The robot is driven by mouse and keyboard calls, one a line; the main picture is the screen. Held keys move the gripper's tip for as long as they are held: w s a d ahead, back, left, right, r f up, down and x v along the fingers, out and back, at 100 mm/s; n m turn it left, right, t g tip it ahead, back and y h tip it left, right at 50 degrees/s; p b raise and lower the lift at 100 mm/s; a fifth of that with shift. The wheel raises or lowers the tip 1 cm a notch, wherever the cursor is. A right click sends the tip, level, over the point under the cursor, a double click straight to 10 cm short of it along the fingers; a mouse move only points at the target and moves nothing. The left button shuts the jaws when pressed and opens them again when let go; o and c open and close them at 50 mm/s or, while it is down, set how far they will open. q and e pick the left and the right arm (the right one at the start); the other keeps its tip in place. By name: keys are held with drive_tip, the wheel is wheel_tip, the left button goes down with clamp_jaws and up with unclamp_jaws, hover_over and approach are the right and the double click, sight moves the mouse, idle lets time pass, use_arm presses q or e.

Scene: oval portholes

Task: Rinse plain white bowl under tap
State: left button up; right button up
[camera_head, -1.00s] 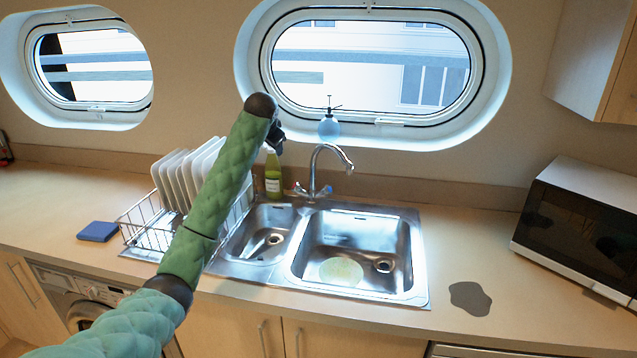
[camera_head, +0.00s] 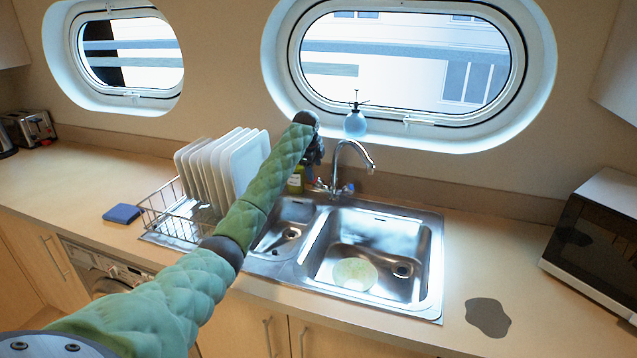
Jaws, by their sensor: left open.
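A pale, slightly yellowish round bowl (camera_head: 354,273) lies in the large right basin of the steel sink (camera_head: 436,262), left of the drain. The chrome tap (camera_head: 347,150) stands behind the sink, with its spout arched to the right. No water stream shows. My left gripper (camera_head: 316,154) is a small dark shape at the end of the green arm, close to the tap's left side and above its handles. It is open, and I see nothing held in it. Its fingers are partly hidden by the arm, and contact with the tap cannot be told. My right gripper is out of view.
A wire rack (camera_head: 168,221) with several white plates (camera_head: 245,160) stands left of the sink, partly behind my arm. A blue sponge (camera_head: 122,213), a grey patch (camera_head: 488,317) and a microwave (camera_head: 598,245) are on the counter.

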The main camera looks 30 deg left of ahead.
sight(316, 180)
use_arm(q)
drive_tip(key=shift+w+d+f, duration=0.1)
drive_tip(key=shift+w+f, duration=0.15)
drive_tip(key=shift+f, duration=0.2)
drive_tip(key=shift+p+x, duration=1.35)
drive_tip(key=shift+x, duration=2.1)
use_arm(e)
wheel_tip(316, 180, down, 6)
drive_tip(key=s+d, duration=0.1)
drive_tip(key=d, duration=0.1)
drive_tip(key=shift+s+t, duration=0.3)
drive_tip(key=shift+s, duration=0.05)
use_arm(q)
drive_tip(key=shift+s, duration=0.1)
drive_tip(key=shift+c, duration=0.2)
